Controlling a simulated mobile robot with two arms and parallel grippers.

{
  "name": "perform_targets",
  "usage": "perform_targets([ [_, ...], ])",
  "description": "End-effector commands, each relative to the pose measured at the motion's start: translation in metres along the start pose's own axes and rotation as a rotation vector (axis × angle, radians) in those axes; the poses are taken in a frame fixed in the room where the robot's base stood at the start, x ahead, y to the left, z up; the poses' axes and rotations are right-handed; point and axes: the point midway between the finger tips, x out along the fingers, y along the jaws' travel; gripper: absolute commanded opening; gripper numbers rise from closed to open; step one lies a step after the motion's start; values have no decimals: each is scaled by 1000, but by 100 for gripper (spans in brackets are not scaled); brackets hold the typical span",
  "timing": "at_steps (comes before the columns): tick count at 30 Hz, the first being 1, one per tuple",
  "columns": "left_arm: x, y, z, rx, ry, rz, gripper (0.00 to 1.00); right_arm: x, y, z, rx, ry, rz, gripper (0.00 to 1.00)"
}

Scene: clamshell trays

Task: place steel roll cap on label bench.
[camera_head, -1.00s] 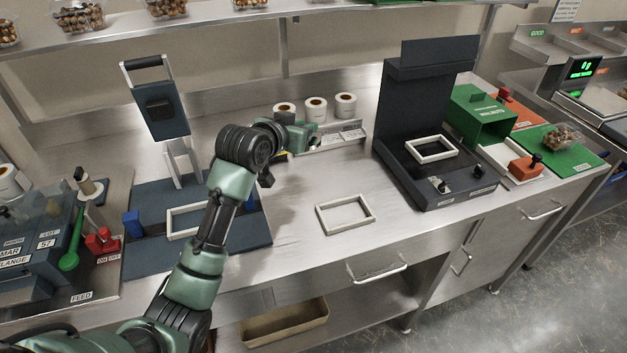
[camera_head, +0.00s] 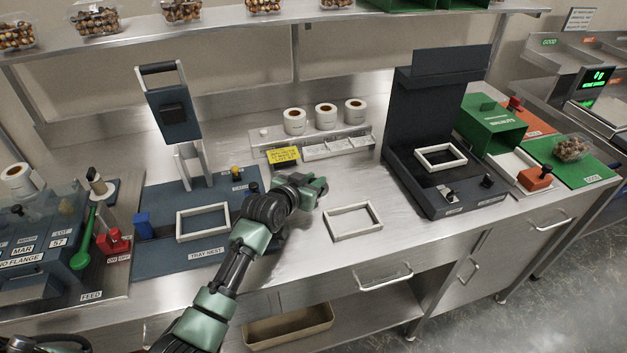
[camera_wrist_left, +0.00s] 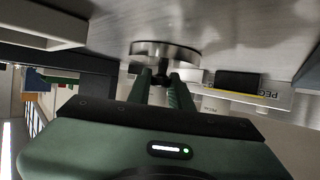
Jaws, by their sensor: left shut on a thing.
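My left gripper (camera_head: 312,188) is over the steel bench top (camera_head: 345,184), between the label rack and a loose white frame. In the left wrist view its two fingers (camera_wrist_left: 165,82) are shut on the steel roll cap (camera_wrist_left: 165,50), a short shiny round disc. The cap's flat side faces the bench surface (camera_wrist_left: 215,25) and is very near or touching it; I cannot tell which. In the head view I cannot make out the cap, as the gripper hides it. My right gripper is not in view.
Several white label rolls (camera_head: 326,116) stand on the rack behind, with a yellow label (camera_head: 284,155) at its left. The loose white frame (camera_head: 353,221) lies in front. A blue press (camera_head: 172,112) stands left, a dark sealer (camera_head: 432,130) right.

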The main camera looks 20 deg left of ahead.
Motion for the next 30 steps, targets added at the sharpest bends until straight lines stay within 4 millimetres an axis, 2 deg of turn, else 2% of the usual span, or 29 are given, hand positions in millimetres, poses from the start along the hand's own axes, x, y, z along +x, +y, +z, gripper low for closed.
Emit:
perform_targets([
  [7,1,0,2,0,0,0,0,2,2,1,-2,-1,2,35],
  [8,1,0,3,0,0,0,23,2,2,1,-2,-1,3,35],
  [10,1,0,2,0,0,0,42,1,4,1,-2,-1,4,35],
  [22,-2,0,-1,0,-1,0,42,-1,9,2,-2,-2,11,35],
  [26,-15,0,0,1,0,0,42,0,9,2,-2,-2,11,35],
  [30,-41,0,1,2,-1,-1,42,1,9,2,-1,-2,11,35],
])
